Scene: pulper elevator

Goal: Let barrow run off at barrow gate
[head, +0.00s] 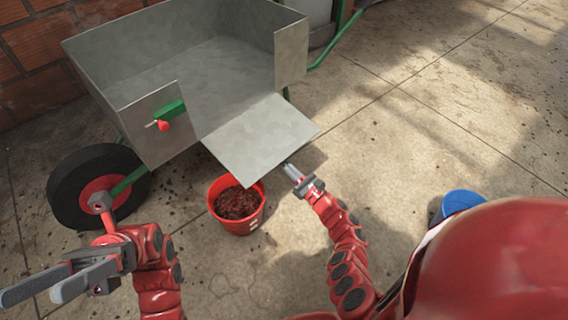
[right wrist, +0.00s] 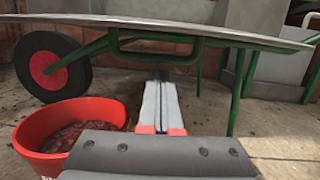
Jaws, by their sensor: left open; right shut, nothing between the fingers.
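The barrow (head: 205,70) is a grey metal box on a green frame with a black wheel at the left. Its interior looks empty. The barrow gate (head: 262,138) is a flat grey panel hanging open, sloping outward from the front. Its edge crosses the top of the right wrist view (right wrist: 130,20), with a green loop (right wrist: 150,57) below it. My right gripper (head: 287,166) is shut and empty at the gate's right edge; in the right wrist view its fingers (right wrist: 160,95) point underneath the panel. My left gripper (head: 30,296) is open and empty at lower left, away from the barrow.
A red bucket (head: 237,208) holding dark red-brown matter stands on the floor below the gate. A green latch with a red knob (head: 163,125) sits on the front panel left of the opening. A brick wall (head: 40,60) is behind.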

